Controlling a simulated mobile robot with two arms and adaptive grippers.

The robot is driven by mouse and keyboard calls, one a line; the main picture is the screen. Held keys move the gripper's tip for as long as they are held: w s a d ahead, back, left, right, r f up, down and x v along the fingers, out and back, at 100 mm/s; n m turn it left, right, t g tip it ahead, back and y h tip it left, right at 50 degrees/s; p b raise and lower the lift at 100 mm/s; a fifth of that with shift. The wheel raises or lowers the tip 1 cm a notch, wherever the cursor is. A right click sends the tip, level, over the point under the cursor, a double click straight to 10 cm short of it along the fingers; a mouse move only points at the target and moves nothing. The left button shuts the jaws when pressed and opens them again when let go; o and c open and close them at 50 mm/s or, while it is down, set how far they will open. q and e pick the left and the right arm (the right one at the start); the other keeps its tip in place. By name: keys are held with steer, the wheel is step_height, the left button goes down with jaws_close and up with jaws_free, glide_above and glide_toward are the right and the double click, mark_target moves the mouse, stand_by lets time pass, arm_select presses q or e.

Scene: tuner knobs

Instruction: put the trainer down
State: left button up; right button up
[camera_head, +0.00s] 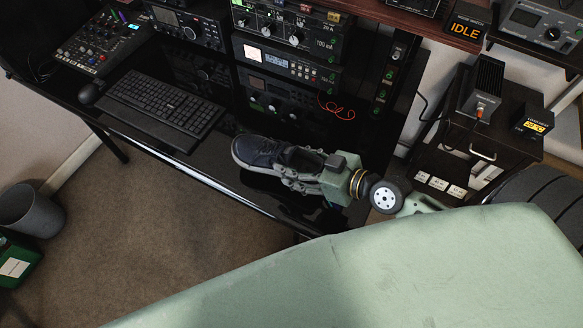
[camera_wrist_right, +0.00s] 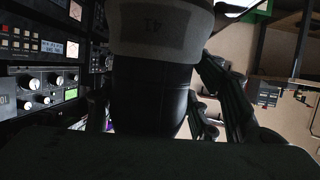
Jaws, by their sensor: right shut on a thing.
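The trainer (camera_head: 262,153) is dark with a pale sole. In the head view it is at the desk's front edge, its toe pointing left. My right gripper (camera_head: 300,172) is shut on its heel end, with the fingers along the side of the shoe. In the right wrist view the trainer (camera_wrist_right: 155,90) fills the middle between the fingers of my right gripper (camera_wrist_right: 150,110), its pale sole at the top. I cannot tell from these views whether the shoe touches the black desk top (camera_head: 205,158). My left gripper is not in view.
A keyboard (camera_head: 160,105) and a mouse (camera_head: 89,94) lie left of the trainer. Stacked radio units (camera_head: 290,65) with a red cable (camera_head: 338,108) stand behind it. A dark cabinet (camera_head: 490,145) is at the right. A grey bin (camera_head: 31,209) stands on the floor. Bare desk lies between keyboard and trainer.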

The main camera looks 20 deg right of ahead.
steer(key=shift+x, duration=0.9)
steer(key=shift+f+b, duration=0.6)
steer(key=shift+f, duration=1.5)
steer(key=shift+s, duration=0.1)
steer(key=shift+f, duration=0.1)
steer(key=o, duration=1.6)
steer(key=shift+c, duration=0.2)
